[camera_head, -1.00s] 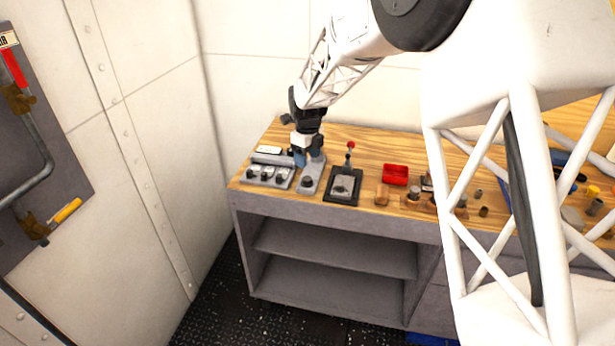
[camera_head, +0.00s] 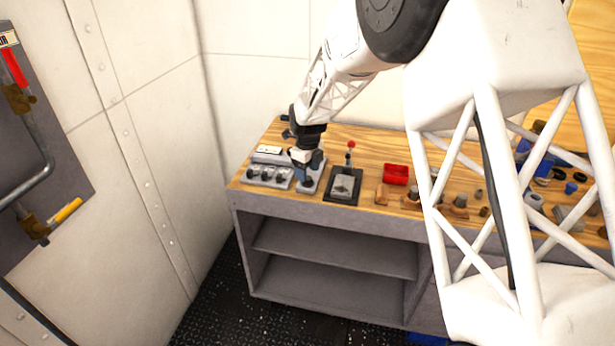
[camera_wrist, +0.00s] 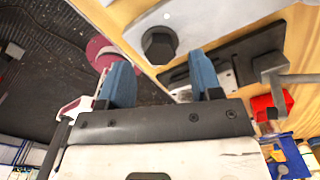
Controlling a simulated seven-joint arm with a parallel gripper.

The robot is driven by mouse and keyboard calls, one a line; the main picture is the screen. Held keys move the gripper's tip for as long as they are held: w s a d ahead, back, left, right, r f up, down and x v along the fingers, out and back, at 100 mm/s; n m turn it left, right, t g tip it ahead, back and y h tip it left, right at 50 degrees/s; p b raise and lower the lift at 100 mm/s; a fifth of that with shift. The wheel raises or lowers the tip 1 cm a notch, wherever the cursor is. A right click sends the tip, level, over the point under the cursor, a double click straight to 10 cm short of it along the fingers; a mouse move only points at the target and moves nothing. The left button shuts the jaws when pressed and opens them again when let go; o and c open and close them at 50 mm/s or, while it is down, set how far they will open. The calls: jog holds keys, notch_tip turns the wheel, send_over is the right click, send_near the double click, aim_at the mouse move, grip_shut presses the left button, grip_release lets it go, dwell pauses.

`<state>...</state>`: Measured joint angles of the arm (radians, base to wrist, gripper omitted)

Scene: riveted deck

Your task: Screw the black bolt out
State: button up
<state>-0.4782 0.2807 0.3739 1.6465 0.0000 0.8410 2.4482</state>
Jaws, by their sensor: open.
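The black bolt (camera_wrist: 159,44) has a hexagonal head and sits on a light grey plate (camera_wrist: 182,24) in the wrist view. My gripper (camera_wrist: 160,60) is open, with its two blue fingers apart and nothing between them. The bolt head shows just beyond the fingertips, roughly in line with the gap, and no contact is visible. In the head view my gripper (camera_head: 304,182) is low over the plate (camera_head: 319,166), tilted, and it hides the bolt there.
A grey block with several black knobs (camera_head: 267,175) stands close left of the plate. A black-based lever with a red knob (camera_head: 350,145) stands close right. A red bin (camera_head: 396,174) and small parts lie farther right. The bench's front edge is near.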

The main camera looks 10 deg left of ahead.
jog(key=shift+f, duration=1.35)
jog(key=shift+c, duration=0.2)
jog(key=c, duration=0.9)
jog(key=shift+n, duration=0.4)
